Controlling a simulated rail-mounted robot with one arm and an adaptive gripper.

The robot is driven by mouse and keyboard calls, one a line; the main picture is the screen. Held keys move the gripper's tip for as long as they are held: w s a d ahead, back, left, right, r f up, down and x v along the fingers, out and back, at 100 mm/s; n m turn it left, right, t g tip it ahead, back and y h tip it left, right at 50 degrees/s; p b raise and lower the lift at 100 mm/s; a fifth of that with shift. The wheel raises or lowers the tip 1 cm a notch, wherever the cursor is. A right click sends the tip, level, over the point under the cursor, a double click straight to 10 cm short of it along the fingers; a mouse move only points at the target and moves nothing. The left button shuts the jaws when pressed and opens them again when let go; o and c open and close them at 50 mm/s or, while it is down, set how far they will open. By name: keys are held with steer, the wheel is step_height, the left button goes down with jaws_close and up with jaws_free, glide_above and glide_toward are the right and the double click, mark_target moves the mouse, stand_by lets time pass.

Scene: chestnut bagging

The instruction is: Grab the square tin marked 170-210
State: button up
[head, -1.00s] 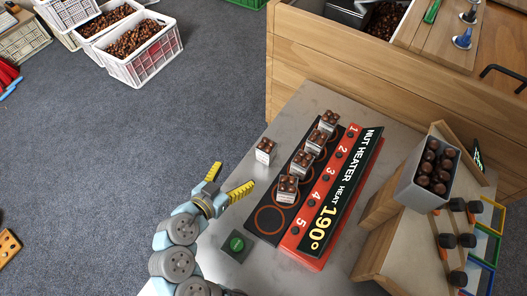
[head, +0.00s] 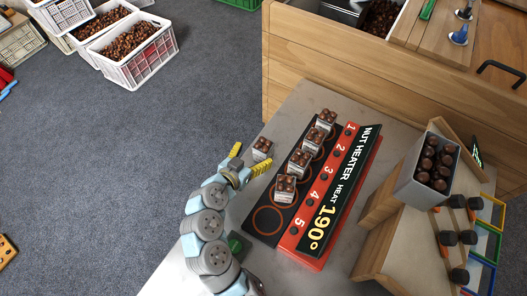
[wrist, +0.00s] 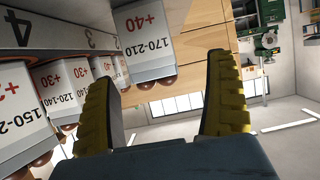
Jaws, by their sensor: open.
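The square tin marked 170-210 (wrist: 145,45) shows in the wrist view with a red +40 above the numbers and brown chestnuts at its open end. It appears to be the lone tin (head: 262,149) on the metal table left of the heater in the head view. My gripper (head: 249,160) is open and empty, just short of that tin. In the wrist view its yellow fingers (wrist: 160,100) stand apart, with the tin ahead and nearer the left finger. I see no contact with the tin.
Several similar tins stand in a row on the black nut heater (head: 325,200), right of my gripper; one tin (wrist: 65,90) reads 120-140. A green button (head: 238,245) lies near my arm. A grey chestnut box (head: 412,185) sits on a wooden stand at right. Crates (head: 140,65) are on the floor.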

mark_target(260, 151)
steer(key=x, duration=0.5)
steer(key=shift+s+d+r+b, duration=0.1)
steer(key=shift+s+d+b, duration=0.05)
steer(key=shift+d+b, duration=0.25)
steer(key=c, duration=1.3)
